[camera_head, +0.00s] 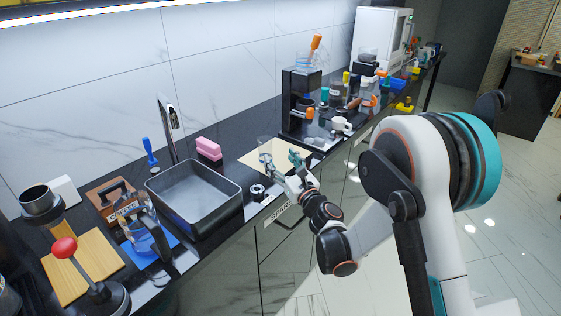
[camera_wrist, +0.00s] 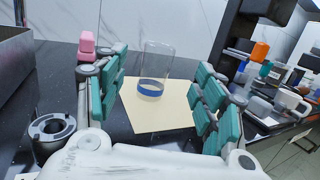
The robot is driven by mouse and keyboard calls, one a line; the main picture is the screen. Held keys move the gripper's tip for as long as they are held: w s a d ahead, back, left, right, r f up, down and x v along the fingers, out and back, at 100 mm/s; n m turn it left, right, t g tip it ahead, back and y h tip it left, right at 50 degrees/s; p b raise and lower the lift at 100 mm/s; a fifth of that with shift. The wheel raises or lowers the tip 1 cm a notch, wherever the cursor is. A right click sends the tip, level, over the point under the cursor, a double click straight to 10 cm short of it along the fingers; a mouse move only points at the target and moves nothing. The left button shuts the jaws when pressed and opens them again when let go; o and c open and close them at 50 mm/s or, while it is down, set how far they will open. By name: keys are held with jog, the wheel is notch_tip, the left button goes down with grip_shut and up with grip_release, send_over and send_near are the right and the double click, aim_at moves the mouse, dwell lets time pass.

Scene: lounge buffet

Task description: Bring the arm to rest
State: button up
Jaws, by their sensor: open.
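My gripper (camera_head: 283,167) reaches over the dark counter near its front edge, beside a beige mat. In the wrist view my gripper (camera_wrist: 160,106) shows two teal-padded fingers spread wide, with nothing held between them. A clear glass (camera_wrist: 155,68) with a blue band near its base stands upright on the beige mat (camera_wrist: 160,115), beyond the fingertips and between them in the picture. The glass (camera_head: 265,147) also shows in the head view, just behind the gripper. My arm stretches from the right side of the head view to the counter.
A grey basin (camera_head: 195,193) lies left of the gripper, with a black ring-shaped holder (camera_head: 257,192) between them. A pink sponge (camera_head: 209,148) is behind the basin. A black coffee machine (camera_head: 300,103) and a white mug (camera_head: 341,124) stand to the right. Open floor lies at the right.

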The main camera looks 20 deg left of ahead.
jog(key=w+d+r+m+t+h, duration=0.2)
jog(key=d+r+m+h, duration=0.3)
jog(key=d, duration=0.3)
jog(key=w+d+r+m+t+h, duration=0.1)
jog(key=w+d+r+m+h, duration=0.1)
jog(key=d+r+m, duration=0.45)
jog(key=s+d+r+m+g+h, duration=0.1)
jog(key=s+d+r+m+h, duration=0.15)
jog(key=d+m, duration=0.5)
jog(key=s+d+r+m+h, duration=0.2)
jog(key=s+d+m+h, duration=0.15)
jog(key=d+m, duration=0.4)
jog(key=s+d+f+m+g+h, duration=0.2)
jog(key=s+d+m+g, duration=0.2)
jog(key=s+d+m, duration=0.7)
jog(key=s+f+m+g, duration=0.2)
jog(key=s+f+m, duration=0.1)
jog(key=s, duration=0.8)
jog(key=s+f+m+g+y, duration=0.1)
jog(key=s+f+m+g, duration=0.2)
jog(key=s, duration=0.9)
jog(key=shift+d+f+m, duration=0.35)
jog(key=shift+f+m, duration=0.4)
jog(key=shift+f, duration=0.05)
